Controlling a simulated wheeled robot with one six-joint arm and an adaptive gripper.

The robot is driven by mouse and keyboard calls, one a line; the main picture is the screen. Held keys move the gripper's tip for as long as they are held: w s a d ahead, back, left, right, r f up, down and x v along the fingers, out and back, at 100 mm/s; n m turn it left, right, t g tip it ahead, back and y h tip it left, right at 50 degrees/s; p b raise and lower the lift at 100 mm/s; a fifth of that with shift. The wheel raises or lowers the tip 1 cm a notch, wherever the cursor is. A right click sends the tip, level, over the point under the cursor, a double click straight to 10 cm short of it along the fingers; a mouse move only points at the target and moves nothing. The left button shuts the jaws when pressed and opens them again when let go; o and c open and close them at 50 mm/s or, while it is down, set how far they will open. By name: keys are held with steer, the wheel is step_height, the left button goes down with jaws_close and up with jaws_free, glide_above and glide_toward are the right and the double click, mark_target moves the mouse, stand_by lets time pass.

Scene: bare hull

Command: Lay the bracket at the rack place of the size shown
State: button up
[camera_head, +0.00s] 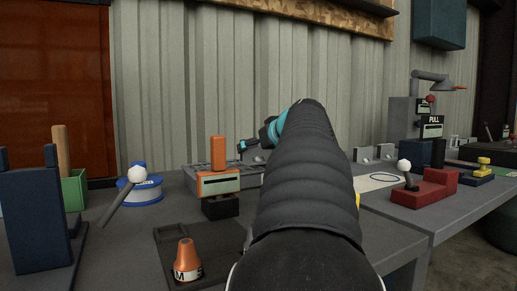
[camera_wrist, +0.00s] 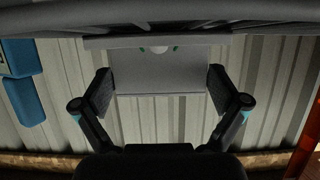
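My gripper (camera_wrist: 162,88) is open, its two dark fingers wide apart. In the wrist view a plain grey panel (camera_wrist: 160,78) with a wider lip along its top shows between the fingers; I cannot tell how far beyond them it is. In the head view my arm hides most of the gripper, and a teal and black part (camera_head: 270,132) shows past it. A low grey slotted unit (camera_head: 252,174), perhaps the rack, stands partly behind my arm. Small grey upright pieces (camera_head: 364,155) stand right of my arm; I cannot tell whether one is the bracket.
An orange stand with a label (camera_head: 218,184) and an orange cone (camera_head: 186,262) are on the near bench. A white-knobbed lever, a blue spool (camera_head: 142,191) and a green box (camera_head: 74,190) are left. A red lever box (camera_head: 425,188) is right. A corrugated wall closes the back.

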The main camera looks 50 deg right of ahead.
steer(key=shift+r, duration=0.15)
steer(key=shift+s+r, duration=0.1)
steer(key=shift+r, duration=0.05)
steer(key=v, duration=0.7)
steer(key=shift+s, duration=0.2)
stand_by(0.4)
